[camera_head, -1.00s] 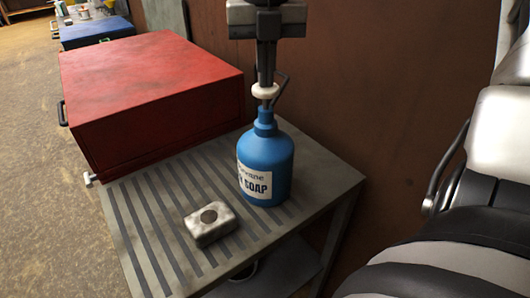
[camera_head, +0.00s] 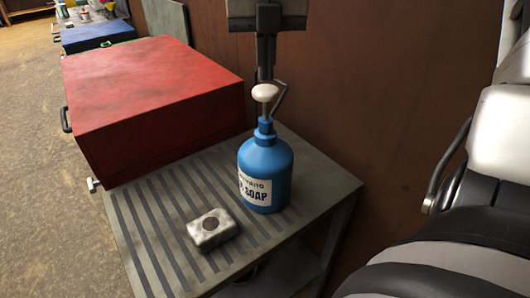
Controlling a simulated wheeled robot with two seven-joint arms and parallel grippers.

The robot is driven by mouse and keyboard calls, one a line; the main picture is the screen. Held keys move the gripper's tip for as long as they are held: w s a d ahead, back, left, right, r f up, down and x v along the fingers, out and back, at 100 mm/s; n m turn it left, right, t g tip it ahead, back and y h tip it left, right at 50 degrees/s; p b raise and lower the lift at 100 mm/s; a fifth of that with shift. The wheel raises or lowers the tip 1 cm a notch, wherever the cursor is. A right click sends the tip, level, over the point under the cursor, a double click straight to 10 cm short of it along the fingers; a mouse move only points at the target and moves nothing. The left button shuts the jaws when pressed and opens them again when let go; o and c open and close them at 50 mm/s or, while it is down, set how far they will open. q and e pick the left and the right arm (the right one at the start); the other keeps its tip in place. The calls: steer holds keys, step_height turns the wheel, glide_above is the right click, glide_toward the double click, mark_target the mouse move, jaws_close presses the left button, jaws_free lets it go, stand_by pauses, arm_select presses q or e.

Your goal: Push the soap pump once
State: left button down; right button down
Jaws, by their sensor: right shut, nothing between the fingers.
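The blue soap bottle (camera_head: 265,170) stands upright on the slatted metal cart top (camera_head: 165,240), its label facing me. Its white pump head (camera_head: 265,92) stands above the neck, with a dark bent spout or rod at its right. My right gripper (camera_head: 266,76) comes down from the top edge, shut and empty, with its fingers pointing down just over or behind the pump head. I cannot tell whether the fingertips touch it. My left gripper is out of view.
A grey soap bar (camera_head: 212,229) lies left of the bottle. A red toolbox (camera_head: 150,95) stands behind it at the left. A brown wall (camera_head: 370,100) is close behind.

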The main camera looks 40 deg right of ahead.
step_height(320, 180, up, 5)
steer(key=p, duration=0.3)
steer(key=shift+f, duration=0.15)
steer(key=shift+r+p, duration=0.35)
steer(key=shift+r, duration=0.35)
